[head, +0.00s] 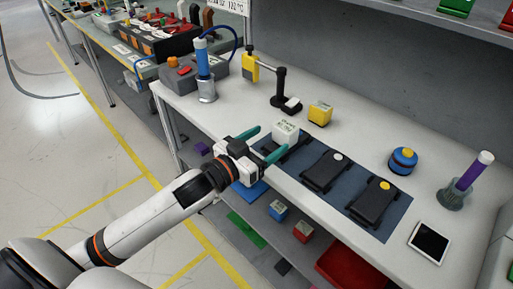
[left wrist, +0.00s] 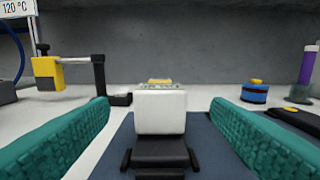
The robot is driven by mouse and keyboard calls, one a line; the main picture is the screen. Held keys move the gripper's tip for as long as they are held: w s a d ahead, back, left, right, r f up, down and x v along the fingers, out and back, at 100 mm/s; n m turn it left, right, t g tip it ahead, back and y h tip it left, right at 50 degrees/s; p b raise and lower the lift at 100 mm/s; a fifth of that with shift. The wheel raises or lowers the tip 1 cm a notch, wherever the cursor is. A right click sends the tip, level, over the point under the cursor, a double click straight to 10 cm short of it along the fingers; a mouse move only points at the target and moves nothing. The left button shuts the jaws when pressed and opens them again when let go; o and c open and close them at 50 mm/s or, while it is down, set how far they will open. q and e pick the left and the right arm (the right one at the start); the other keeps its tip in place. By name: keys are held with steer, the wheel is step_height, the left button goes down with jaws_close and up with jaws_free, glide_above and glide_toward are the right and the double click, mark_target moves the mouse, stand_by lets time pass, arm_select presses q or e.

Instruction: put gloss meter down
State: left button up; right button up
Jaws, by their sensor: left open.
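A white box-shaped device with a printed label (head: 285,131), which I take for the gloss meter, sits on a black holder at the left end of the dark blue mat (head: 348,221). In the left wrist view the white device (left wrist: 160,112) stands upright on the black holder (left wrist: 160,152), centred between the fingers. My left gripper (head: 272,139) is open, its teal fingers on either side of the device, with visible gaps to both. The label is too small to read surely. My right gripper is not in view.
Two black devices, one with a white knob (head: 325,172) and one with a yellow knob (head: 374,203), lie on the mat. A yellow block (head: 320,113) and a black stand (head: 285,102) are behind. A blue round item (head: 402,160) and a tablet (head: 429,242) are right.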

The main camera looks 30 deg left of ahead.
arm_select(q)
steer(key=shift+v, duration=1.4)
